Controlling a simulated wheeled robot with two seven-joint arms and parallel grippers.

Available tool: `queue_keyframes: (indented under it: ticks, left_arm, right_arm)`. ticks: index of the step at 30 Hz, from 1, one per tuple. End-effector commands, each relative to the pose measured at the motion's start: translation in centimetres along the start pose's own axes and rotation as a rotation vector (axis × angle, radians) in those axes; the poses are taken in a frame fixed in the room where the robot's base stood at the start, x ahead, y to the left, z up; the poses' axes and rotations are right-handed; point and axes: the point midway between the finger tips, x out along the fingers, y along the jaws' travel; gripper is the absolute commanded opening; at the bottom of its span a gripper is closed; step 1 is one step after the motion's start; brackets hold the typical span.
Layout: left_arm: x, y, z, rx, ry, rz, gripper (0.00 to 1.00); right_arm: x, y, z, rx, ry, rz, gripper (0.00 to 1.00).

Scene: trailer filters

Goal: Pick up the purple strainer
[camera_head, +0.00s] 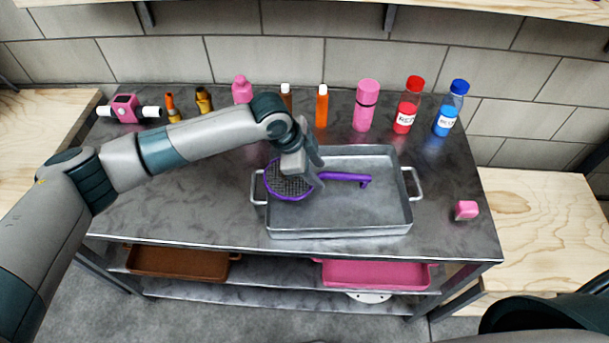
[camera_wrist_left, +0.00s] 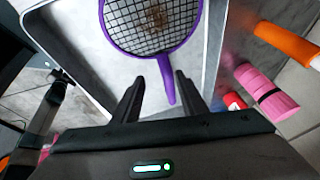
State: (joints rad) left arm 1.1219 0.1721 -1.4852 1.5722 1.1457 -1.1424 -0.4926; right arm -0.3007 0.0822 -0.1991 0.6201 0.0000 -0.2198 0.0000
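The purple strainer (camera_head: 290,183) lies in the grey metal tray (camera_head: 370,222), with its round mesh to the left and its handle pointing right. My left gripper (camera_head: 316,178) is over it, near where the mesh meets the handle, and hides part of it. In the left wrist view the strainer (camera_wrist_left: 150,20) has its handle running between the two fingertips of my left gripper (camera_wrist_left: 159,80). The fingers are apart with gaps on both sides of the handle. My right gripper is not in view.
A pink bottle (camera_head: 366,105), a red bottle (camera_head: 408,105), a blue bottle (camera_head: 450,108) and an orange bottle (camera_head: 321,106) stand along the back. A small pink block (camera_head: 466,210) lies right of the tray. The table's front right is clear.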

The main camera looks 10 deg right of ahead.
Motion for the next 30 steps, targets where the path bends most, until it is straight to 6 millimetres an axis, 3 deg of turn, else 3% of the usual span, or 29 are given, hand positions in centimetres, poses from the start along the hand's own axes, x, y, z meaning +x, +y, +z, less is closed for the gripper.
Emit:
queue_keyframes:
  ticks: [14,30]
  left_arm:
    - [0.4,-0.1,0.0,0.0,-0.001,0.0,0.39]
    - [5.2,-0.8,-0.1,0.0,-0.002,0.0,0.39]
  right_arm:
    - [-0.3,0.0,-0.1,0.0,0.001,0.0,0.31]
    - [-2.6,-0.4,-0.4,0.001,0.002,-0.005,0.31]
